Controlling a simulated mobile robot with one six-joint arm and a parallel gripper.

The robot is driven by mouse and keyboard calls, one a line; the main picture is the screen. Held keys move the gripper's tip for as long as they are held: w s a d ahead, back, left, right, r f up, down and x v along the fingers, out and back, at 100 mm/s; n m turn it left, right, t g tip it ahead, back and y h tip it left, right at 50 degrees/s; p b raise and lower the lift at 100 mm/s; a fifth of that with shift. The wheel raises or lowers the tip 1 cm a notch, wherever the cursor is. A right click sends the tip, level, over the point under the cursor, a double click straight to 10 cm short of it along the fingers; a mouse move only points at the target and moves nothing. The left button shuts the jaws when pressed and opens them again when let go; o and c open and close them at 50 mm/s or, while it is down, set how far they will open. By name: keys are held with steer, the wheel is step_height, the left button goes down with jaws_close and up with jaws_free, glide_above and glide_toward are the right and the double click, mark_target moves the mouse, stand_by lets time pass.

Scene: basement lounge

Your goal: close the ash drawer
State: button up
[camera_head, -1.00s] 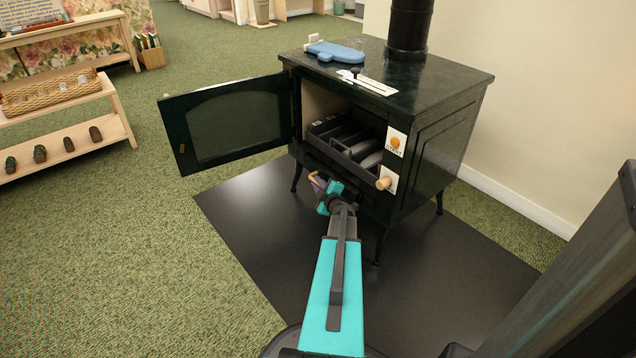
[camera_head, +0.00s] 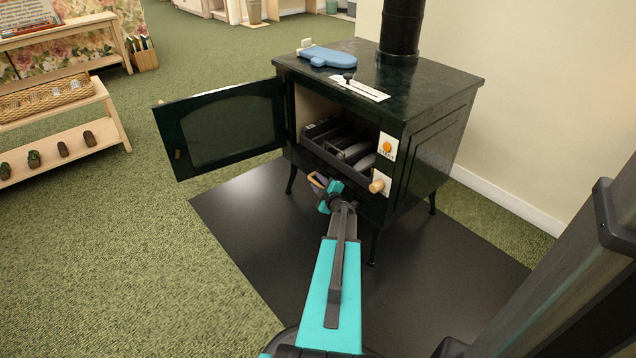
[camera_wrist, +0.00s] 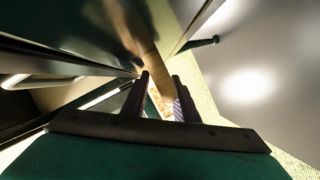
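The dark green stove (camera_head: 430,140) stands with its glazed door swung open to the left. Below the firebox opening, a tan handle (camera_head: 314,180) shows at the stove's lower front, just beyond my gripper (camera_head: 325,190). The ash drawer itself is mostly hidden behind my gripper, and how far out it stands cannot be told. In the wrist view my gripper's two dark fingers (camera_wrist: 163,92) are apart, with a tan bar-like handle (camera_wrist: 150,62) reaching down between their tips. Whether the fingers touch it is unclear.
The open stove door (camera_head: 222,130) sticks out left of my arm. A wooden knob (camera_head: 378,184) projects at the right front. A blue mitt (camera_head: 328,56) lies on the stove top. The black floor plate (camera_head: 250,225) is clear. A low wooden shelf (camera_head: 105,128) stands far left.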

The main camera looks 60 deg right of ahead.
stand_by(0.4)
steer(key=shift+s+a, duration=0.1)
steer(key=shift+s, duration=0.05)
steer(key=shift+s+a+r, duration=0.15)
steer(key=shift+s+a, duration=0.2)
steer(key=p+v, duration=0.4)
steer(key=v, duration=0.8)
steer(key=shift+s, duration=0.25)
steer(key=shift+a+r, duration=0.1)
steer(key=shift+r, duration=0.05)
